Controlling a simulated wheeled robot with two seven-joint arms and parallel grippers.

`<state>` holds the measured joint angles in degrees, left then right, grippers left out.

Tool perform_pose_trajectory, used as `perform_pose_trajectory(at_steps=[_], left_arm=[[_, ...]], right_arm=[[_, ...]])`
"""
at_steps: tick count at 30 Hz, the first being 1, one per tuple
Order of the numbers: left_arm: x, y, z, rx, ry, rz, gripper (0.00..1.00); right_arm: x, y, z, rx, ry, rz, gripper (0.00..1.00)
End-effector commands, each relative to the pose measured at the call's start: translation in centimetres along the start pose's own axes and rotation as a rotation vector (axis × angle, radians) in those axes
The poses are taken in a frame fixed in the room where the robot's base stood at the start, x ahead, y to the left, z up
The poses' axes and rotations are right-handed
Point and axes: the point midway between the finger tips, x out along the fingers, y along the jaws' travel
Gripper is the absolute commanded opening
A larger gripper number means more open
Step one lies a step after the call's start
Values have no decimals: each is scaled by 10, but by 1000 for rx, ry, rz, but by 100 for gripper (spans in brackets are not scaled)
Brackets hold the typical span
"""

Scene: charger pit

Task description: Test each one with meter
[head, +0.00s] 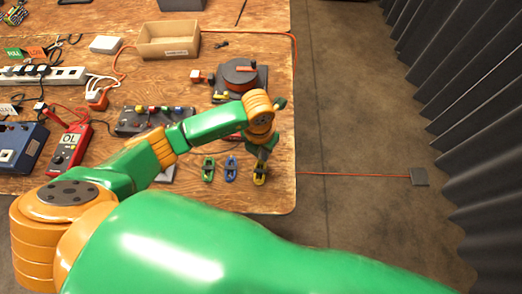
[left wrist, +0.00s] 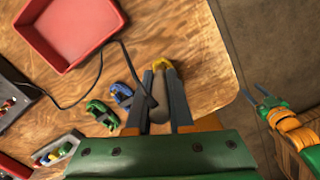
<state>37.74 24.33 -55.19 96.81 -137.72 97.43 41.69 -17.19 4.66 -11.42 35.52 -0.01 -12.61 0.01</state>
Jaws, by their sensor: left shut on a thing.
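A red meter (head: 70,148) with "OL" on its display lies at the left of the table. A green clip-shaped piece (head: 208,168) and a blue one (head: 231,168) lie side by side near the front edge. A yellow one (head: 260,178) is at the right of this row, at my left gripper (head: 264,158). In the left wrist view, my left gripper (left wrist: 163,105) is shut on a grey-brown tapered piece (left wrist: 160,95), whose far end meets the yellow piece (left wrist: 162,64). Whether they touch is unclear. My right gripper (left wrist: 258,96) is open and empty, beyond the table corner.
A red tray (left wrist: 75,30) and a black cable (left wrist: 98,75) lie beyond the row. A terminal board (head: 155,120), a reel (head: 240,75), a cardboard box (head: 168,40) and a power strip (head: 40,76) stand farther back. The right table edge is close.

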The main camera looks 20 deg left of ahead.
Motion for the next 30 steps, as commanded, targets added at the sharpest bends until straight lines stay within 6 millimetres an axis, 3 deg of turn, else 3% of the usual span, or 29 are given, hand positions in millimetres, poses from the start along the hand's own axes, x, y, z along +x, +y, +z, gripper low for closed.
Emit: perform_pose_trajectory(at_steps=[30], left_arm=[[13, 0, -1, 0, 0, 1, 0]], right_arm=[[12, -2, 1, 0, 1, -3, 50]])
